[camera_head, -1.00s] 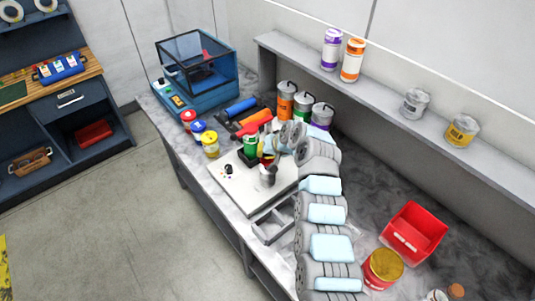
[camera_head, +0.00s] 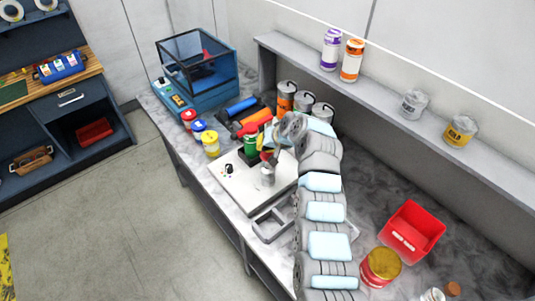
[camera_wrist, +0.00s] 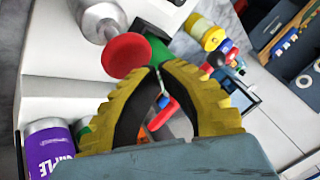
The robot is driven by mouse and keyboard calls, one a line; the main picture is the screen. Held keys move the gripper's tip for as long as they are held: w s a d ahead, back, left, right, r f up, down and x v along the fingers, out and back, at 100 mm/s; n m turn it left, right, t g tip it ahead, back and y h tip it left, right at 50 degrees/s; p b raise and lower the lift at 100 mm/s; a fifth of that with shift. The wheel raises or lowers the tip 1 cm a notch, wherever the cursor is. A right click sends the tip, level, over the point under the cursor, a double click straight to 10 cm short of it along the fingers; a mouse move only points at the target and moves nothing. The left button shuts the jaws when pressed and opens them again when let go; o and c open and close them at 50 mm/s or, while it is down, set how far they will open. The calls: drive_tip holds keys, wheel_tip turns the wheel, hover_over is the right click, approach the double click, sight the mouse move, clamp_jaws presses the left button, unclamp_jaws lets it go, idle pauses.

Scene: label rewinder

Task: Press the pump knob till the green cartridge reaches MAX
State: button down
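The round red pump knob (camera_wrist: 127,55) shows in the wrist view beside a silver cylinder (camera_wrist: 100,20), just beyond my fingertips. A green cartridge (camera_wrist: 153,52) is partly hidden behind the knob. In the head view the green cartridge (camera_head: 250,144) stands upright at the back of the white board, and the silver cylinder (camera_head: 267,175) is in front of it. My gripper (camera_wrist: 158,69) has yellow ribbed fingers whose tips come together, with nothing seen between them. No MAX mark is readable.
The white board (camera_head: 240,190) lies on the grey bench. Red, blue and yellow small jars (camera_head: 210,143) stand left of it. Tall cans (camera_head: 286,97) stand behind my arm. A purple can (camera_wrist: 50,150) is close to my gripper. A red bin (camera_head: 413,232) is at the right.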

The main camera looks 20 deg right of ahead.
sight(264, 153)
drive_tip(key=shift+r+p, duration=0.7)
drive_tip(key=shift+r, duration=1.8)
